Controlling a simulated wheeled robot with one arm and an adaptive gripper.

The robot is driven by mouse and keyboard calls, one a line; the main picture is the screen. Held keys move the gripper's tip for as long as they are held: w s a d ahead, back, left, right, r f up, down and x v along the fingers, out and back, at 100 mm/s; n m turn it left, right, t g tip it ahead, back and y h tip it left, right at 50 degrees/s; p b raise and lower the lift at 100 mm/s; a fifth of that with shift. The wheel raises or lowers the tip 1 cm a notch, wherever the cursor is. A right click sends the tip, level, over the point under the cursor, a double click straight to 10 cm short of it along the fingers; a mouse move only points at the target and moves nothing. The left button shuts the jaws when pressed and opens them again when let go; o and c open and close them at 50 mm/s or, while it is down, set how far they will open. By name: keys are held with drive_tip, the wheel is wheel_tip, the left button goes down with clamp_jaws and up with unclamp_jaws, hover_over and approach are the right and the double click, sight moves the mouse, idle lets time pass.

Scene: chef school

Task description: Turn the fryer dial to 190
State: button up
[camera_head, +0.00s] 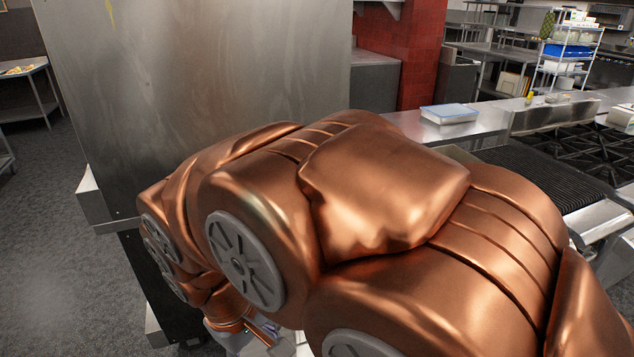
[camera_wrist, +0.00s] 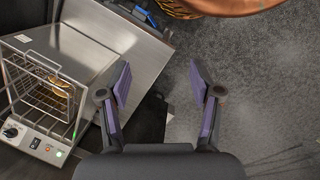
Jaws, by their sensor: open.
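In the wrist view, a steel appliance with a wire rack or basket (camera_wrist: 42,78) stands at the left, with round golden items inside. I cannot tell for sure that it is the fryer. Its lower front panel (camera_wrist: 28,143) carries a black dial (camera_wrist: 10,132) near the left picture edge, plus small switches and green lights. The numbers on the dial are too small to read. My gripper (camera_wrist: 161,83) is open and empty, with its fingers well to the right of the dial, apart from it. In the head view my copper arm hides most of the gripper and I cannot make out the dial.
A large steel cabinet (camera_head: 200,70) stands close behind my arm in the head view. A counter with a blue-lidded container (camera_head: 449,113) and a black grill (camera_head: 560,175) lie to the right. Open grey floor (camera_head: 50,220) shows at the left.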

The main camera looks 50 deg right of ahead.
drive_tip(key=w+d+n+h+b, duration=0.1)
drive_tip(key=w+d+h, duration=0.2)
drive_tip(key=w+d, duration=0.65)
drive_tip(key=w+d+r+n+h+b, duration=0.1)
drive_tip(key=w+d+h, duration=0.3)
drive_tip(key=d, duration=1.1)
drive_tip(key=w+d+n+h+b, duration=0.1)
drive_tip(key=w+d+h, duration=0.35)
drive_tip(key=d, duration=0.85)
drive_tip(key=shift+w+d+f+n+t+h+p, duration=0.25)
drive_tip(key=shift+w+d+f+n, duration=1.35)
drive_tip(key=shift+d, duration=2.25)
drive_tip(key=shift+w+d+f+n+t+h+p, duration=0.15)
drive_tip(key=shift+w+d+f+n+t+h, duration=0.4)
drive_tip(key=shift+w+d+f, duration=2.15)
drive_tip(key=shift+w+d+f+n+t+h+p, duration=0.15)
drive_tip(key=shift+w+d+f+n, duration=1.05)
drive_tip(key=shift+w+d, duration=2.55)
drive_tip(key=shift+s+d+r, duration=0.15)
drive_tip(key=shift+s+d, duration=1.1)
